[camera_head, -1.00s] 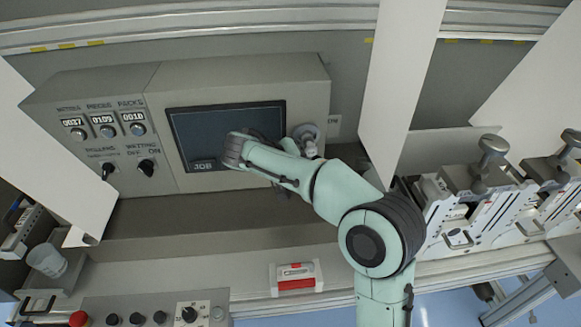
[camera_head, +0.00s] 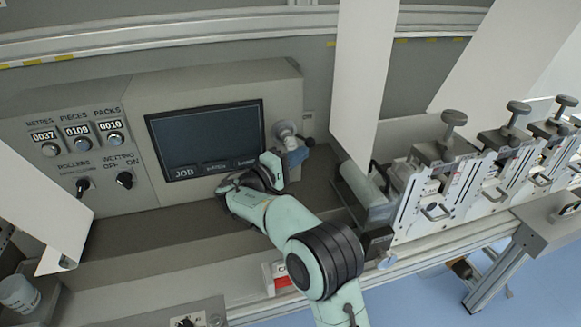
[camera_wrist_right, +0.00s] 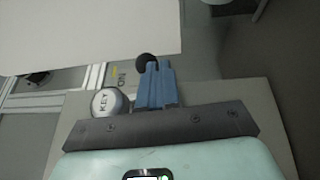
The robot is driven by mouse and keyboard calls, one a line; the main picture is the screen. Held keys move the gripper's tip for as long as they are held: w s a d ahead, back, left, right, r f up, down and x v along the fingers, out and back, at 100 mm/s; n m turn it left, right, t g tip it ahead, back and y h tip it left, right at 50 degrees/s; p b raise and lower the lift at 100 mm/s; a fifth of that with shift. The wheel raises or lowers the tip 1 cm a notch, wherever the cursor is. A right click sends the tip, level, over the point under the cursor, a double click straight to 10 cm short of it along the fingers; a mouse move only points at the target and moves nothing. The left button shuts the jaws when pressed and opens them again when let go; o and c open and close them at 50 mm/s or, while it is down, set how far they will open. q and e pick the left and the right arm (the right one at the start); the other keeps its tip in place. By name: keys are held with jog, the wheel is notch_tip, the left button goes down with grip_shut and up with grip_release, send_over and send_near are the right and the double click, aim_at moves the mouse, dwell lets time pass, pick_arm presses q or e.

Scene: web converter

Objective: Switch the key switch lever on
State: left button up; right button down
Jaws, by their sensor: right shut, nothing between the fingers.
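The key switch is a round pale metal knob (camera_head: 284,129) on the right side of the grey control box, with a lever ending in a black ball (camera_head: 308,141) pointing right. The wrist view shows the round face marked KEY (camera_wrist_right: 109,103) left of my fingers and the black ball (camera_wrist_right: 146,60) just beyond the fingertips. My right gripper (camera_head: 297,156) is just below the lever, its blue fingers shut and empty; they also show in the right wrist view (camera_wrist_right: 158,68). Whether they touch the lever I cannot tell. The fingers partly hide the lever's shaft. My left gripper is out of view.
The box carries a dark screen (camera_head: 207,139) and small knobs on its left. A white hanging sheet (camera_head: 362,75) is right of the switch. A row of clamp units (camera_head: 440,190) stands farther right. A red and white box (camera_head: 277,277) lies on the front ledge.

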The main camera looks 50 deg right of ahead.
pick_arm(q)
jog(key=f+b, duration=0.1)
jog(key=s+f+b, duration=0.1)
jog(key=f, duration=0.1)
pick_arm(e)
jog(key=h, duration=0.1)
jog(key=d+r+n+h, duration=0.1)
jog(key=shift+s+d+n+h, duration=0.25)
jog(key=shift+s+n+h, duration=0.05)
jog(key=shift+s, duration=0.1)
jog(key=shift+r, duration=0.1)
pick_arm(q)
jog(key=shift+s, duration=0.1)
